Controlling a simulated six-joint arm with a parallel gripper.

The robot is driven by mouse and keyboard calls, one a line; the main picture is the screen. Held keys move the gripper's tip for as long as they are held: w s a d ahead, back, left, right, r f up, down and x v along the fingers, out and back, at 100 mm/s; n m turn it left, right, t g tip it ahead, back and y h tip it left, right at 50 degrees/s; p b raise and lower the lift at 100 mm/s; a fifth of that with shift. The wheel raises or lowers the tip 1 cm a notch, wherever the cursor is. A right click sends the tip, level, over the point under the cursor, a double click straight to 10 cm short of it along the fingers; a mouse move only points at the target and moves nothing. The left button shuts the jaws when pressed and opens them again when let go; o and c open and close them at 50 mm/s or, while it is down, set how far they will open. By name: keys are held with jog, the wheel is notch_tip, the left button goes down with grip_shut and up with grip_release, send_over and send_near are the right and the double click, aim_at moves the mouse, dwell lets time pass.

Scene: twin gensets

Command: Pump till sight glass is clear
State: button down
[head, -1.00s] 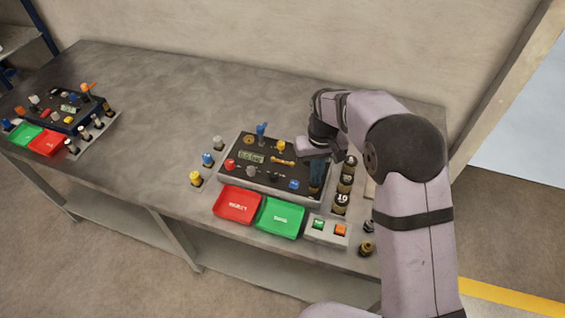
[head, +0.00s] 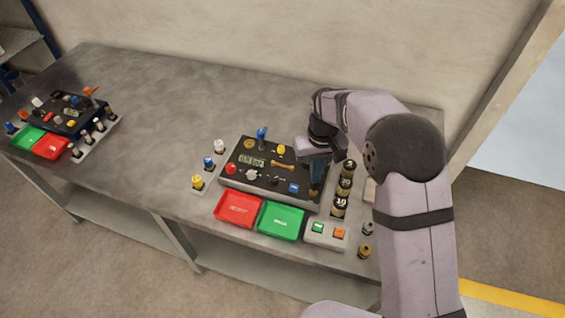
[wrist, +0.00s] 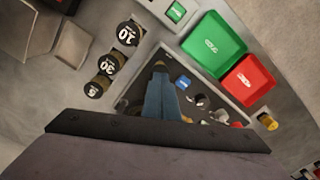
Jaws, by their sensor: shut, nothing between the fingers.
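The near control panel (head: 262,190) is a dark-faced box with a small display (head: 250,161) whose reading is too small to tell. An amber horizontal tube (head: 283,166), possibly the sight glass, lies on its face; its clarity cannot be told. A blue lever (head: 262,135) stands at its back edge, and a blue button (head: 294,188) sits near its front right. I cannot tell which part is the pump. My gripper (head: 316,188) points down over the panel's right end, its blue fingers shut and empty. In the wrist view the fingers (wrist: 160,85) hide part of the panel.
A red tray (head: 238,222) and green tray (head: 265,231) lie in front of the panel. A two-button box (head: 315,240) is beside them. Numbered dark cylinders (head: 340,204) stand close right of my gripper.

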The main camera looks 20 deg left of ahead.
jog(key=shift+r+p, duration=0.9)
jog(key=shift+r, duration=0.5)
jog(key=shift+d, duration=0.35)
jog(key=s+d+r+m+b, duration=0.15)
jog(key=s+d, duration=0.25)
jog(key=d, duration=0.4)
jog(key=s+d+m+b, duration=0.2)
jog(key=s+d, duration=0.3)
jog(key=d, duration=0.2)
jog(key=s+d+f+m+b, duration=0.2)
jog(key=s+d, duration=0.5)
jog(key=s, duration=0.5)
jog(key=shift+d+f, duration=0.3)
jog(key=shift+f, duration=0.35)
jog(key=shift+m, duration=0.25)
